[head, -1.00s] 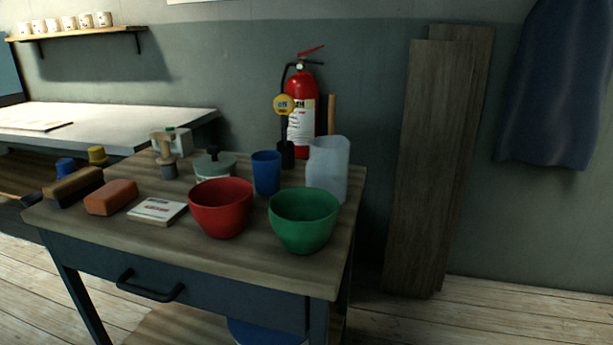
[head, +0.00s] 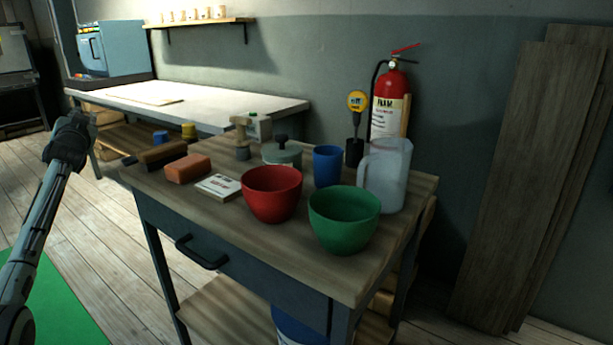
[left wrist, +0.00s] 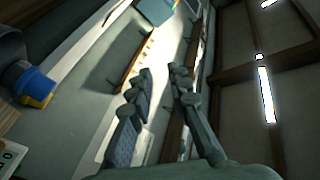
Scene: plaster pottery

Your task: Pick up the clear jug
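The clear jug (head: 386,178) stands upright at the right back of the wooden work table (head: 300,262), behind the green bowl, with its handle side toward the blue cup. My left gripper (head: 82,128) is raised in the air left of the table, well apart from the jug. In the left wrist view its fingers (left wrist: 160,82) are spread with nothing between them. The jug cannot be made out in the left wrist view. My right gripper is not in view.
A green bowl (head: 344,222), a red bowl (head: 271,194) and a blue cup (head: 327,166) crowd the jug's left and front. A yellow-headed tool (head: 357,102) and a fire extinguisher (head: 390,100) are behind. Boards (head: 520,180) lean on the wall at right.

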